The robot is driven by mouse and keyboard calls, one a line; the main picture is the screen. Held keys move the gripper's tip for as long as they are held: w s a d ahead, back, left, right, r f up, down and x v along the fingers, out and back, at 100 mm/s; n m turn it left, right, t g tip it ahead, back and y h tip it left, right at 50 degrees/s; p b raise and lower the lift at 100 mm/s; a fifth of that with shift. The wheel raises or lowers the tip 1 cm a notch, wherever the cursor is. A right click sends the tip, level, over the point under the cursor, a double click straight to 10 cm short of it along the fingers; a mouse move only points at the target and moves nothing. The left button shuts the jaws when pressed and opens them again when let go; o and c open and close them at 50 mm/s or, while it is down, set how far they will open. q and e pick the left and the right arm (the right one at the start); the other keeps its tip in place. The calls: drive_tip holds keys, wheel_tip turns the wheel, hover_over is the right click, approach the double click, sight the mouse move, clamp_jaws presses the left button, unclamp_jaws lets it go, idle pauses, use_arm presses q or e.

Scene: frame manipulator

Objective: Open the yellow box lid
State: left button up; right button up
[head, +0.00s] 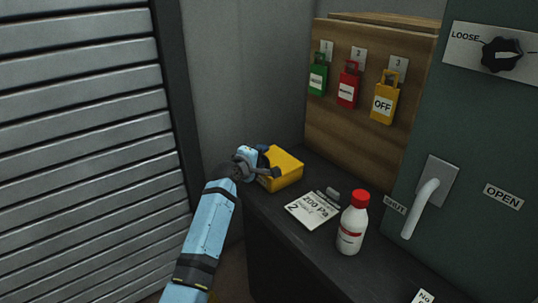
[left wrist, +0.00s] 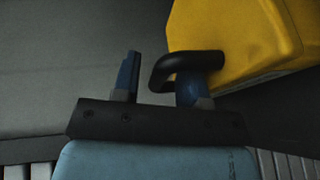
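The yellow box (head: 285,168) sits at the far left end of the dark counter, and its lid looks closed. It also fills the upper right of the left wrist view (left wrist: 235,35). A black curved handle (left wrist: 172,66) sticks out from the box. My left gripper (head: 261,160) is at the left side of the box. In the left wrist view my left gripper (left wrist: 155,75) has its fingers apart. The bend of the handle reaches into the gap, beside and partly over the right finger. Whether they touch is unclear. My right gripper is in neither view.
Green, red and yellow padlocks hang on a wooden board (head: 330,120) behind. A green door (head: 470,130) with a handle stands right. A slatted shutter (head: 80,130) is left.

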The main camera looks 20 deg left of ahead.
use_arm(q)
drive_tip(key=shift+w, duration=0.3)
drive_tip(key=shift+s+r, duration=0.1)
drive_tip(key=shift+s, duration=0.05)
clamp_jaws()
